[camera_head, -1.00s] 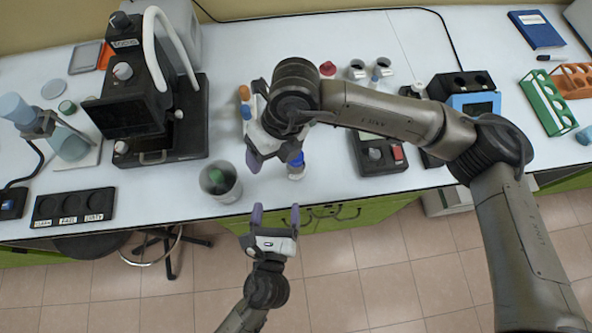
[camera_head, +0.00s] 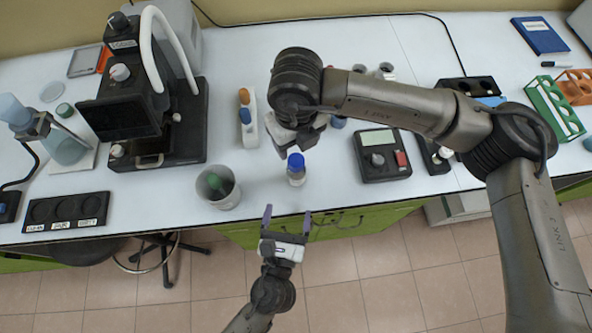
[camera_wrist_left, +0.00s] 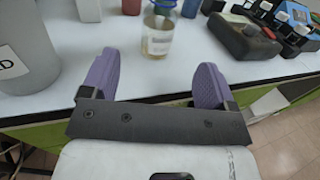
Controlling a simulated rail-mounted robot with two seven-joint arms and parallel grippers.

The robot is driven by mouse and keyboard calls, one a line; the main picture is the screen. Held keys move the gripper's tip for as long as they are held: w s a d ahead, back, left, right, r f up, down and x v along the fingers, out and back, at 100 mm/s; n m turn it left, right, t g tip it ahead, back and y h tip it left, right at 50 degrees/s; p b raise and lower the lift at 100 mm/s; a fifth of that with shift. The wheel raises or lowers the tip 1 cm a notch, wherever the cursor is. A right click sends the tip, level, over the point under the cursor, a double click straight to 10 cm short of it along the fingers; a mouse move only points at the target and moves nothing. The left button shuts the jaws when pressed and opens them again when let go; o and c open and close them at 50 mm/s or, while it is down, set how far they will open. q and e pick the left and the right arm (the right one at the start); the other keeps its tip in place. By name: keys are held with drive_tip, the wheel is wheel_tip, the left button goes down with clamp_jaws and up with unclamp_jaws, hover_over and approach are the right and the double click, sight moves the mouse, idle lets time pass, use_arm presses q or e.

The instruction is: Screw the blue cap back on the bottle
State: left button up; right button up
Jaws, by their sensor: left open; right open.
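The small bottle (camera_head: 297,180) stands upright near the front edge of the bench, with the blue cap (camera_head: 296,161) on its top. I cannot tell whether the cap is screwed down.
A grey beaker (camera_head: 218,188) with something green inside stands left of the bottle. A rack with orange and blue tops (camera_head: 248,120) is behind it.

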sight(294, 178)
use_arm(q)
drive_tip(key=w, duration=0.4)
drive_tip(key=w+d, duration=0.1)
drive_tip(key=w, duration=0.3)
drive_tip(key=w+d, duration=0.1)
drive_tip(key=w, duration=0.3)
drive_tip(key=shift+w, duration=0.15)
drive_tip(key=shift+c, duration=0.4)
